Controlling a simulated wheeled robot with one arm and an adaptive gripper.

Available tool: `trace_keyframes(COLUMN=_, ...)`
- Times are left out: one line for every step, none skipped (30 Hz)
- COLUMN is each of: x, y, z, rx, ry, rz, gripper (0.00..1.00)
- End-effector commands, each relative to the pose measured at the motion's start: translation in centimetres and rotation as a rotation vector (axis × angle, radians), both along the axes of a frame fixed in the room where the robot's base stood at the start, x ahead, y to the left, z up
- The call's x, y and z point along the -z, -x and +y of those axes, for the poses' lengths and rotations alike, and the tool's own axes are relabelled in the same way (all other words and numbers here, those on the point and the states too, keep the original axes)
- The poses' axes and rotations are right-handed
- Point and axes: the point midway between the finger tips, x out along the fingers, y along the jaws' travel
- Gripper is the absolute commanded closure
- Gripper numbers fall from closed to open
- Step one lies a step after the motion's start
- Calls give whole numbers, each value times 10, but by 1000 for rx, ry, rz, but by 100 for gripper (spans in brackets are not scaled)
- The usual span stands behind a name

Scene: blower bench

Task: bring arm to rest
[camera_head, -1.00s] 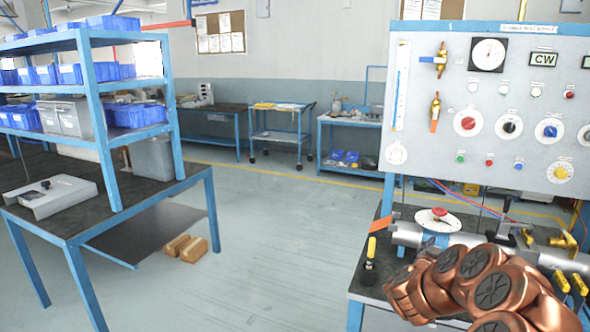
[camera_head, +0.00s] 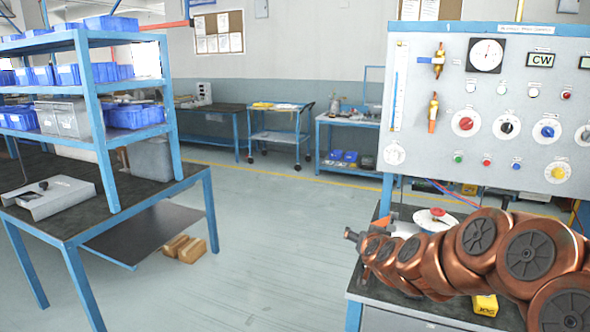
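My copper-coloured arm reaches in from the lower right and lies across the front of the test bench (camera_head: 357,292). Its far end points left, near the bench's left post. A small dark tip there looks like my gripper (camera_head: 351,236), seen small and partly merged with the arm. I cannot make out its fingers or whether it holds anything. The arm hides much of the pipe assembly on the bench. A white round dial with a red knob (camera_head: 437,214) shows just above the arm, and a yellow part (camera_head: 485,305) shows below it.
The control panel (camera_head: 480,110) with gauge, knobs and valves stands close behind the arm. A blue shelf bench (camera_head: 160,205) with bins stands at left. Cardboard-coloured blocks (camera_head: 185,248) lie on the floor by it. The floor (camera_head: 270,250) between the benches is clear.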

Motion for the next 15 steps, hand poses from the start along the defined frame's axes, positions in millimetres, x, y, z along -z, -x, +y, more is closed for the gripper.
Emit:
trace_keyframes(x=-6, y=13, z=16, rx=-54, ry=-9, rz=30, gripper=18)
trace_keyframes(x=-6, y=22, z=25, rx=-87, ry=-12, rz=54, gripper=18)
trace_keyframes(x=-5, y=34, z=37, rx=-127, ry=-18, rz=89, gripper=18)
trace_keyframes(x=-3, y=44, z=45, rx=-158, ry=-21, rz=118, gripper=18)
trace_keyframes(x=-4, y=54, z=53, rx=-184, ry=-23, rz=142, gripper=18)
trace_keyframes(x=-2, y=69, z=62, rx=-222, ry=-22, rz=181, gripper=18)
trace_keyframes(x=0, y=80, z=68, rx=-246, ry=-21, rz=211, gripper=18)
trace_keyframes(x=2, y=91, z=73, rx=-268, ry=-21, rz=243, gripper=18)
trace_keyframes(x=4, y=107, z=80, rx=-299, ry=-17, rz=284, gripper=18)
trace_keyframes(x=5, y=119, z=83, rx=-318, ry=-14, rz=312, gripper=18)
trace_keyframes(x=8, y=132, z=86, rx=-336, ry=-11, rz=348, gripper=18)
trace_keyframes(x=11, y=148, z=89, rx=-357, ry=-5, rz=392, gripper=18)
trace_keyframes(x=14, y=162, z=91, rx=-372, ry=-1, rz=428, gripper=18)
trace_keyframes(x=16, y=175, z=92, rx=-385, ry=6, rz=461, gripper=18)
trace_keyframes(x=20, y=194, z=93, rx=-399, ry=13, rz=511, gripper=18)
